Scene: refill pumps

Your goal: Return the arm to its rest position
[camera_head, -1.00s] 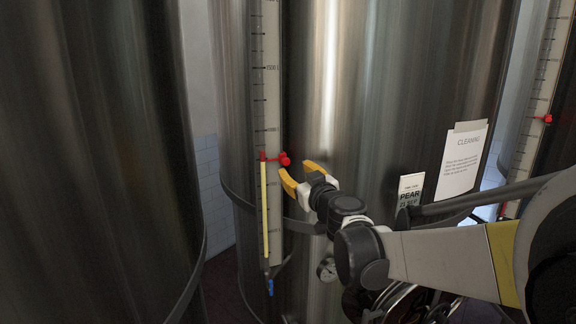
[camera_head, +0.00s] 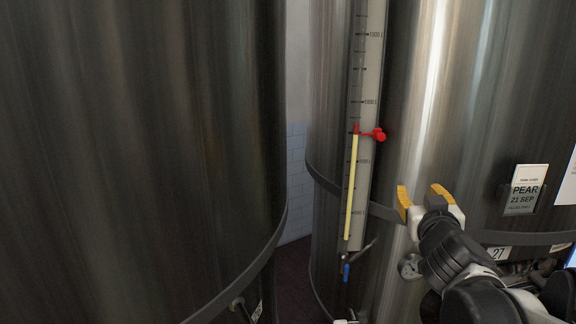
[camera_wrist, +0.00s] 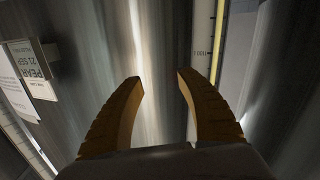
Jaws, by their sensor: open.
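My gripper (camera_head: 425,196) is open and empty, its two yellow fingers spread apart in front of the steel tank on the right (camera_head: 450,120). In the wrist view the open fingers (camera_wrist: 160,85) point at the tank's shiny wall, with nothing between them. In the head view my arm reaches up from the lower right corner. The gripper is to the right of and lower than the red marker (camera_head: 378,134) on the level gauge (camera_head: 370,80). Whether the fingers touch the tank cannot be told, but no contact shows.
A large dark tank (camera_head: 140,140) fills the left side. A yellow level column (camera_head: 351,190) with a blue valve (camera_head: 346,271) hangs along the gauge. A narrow gap separates the tanks.

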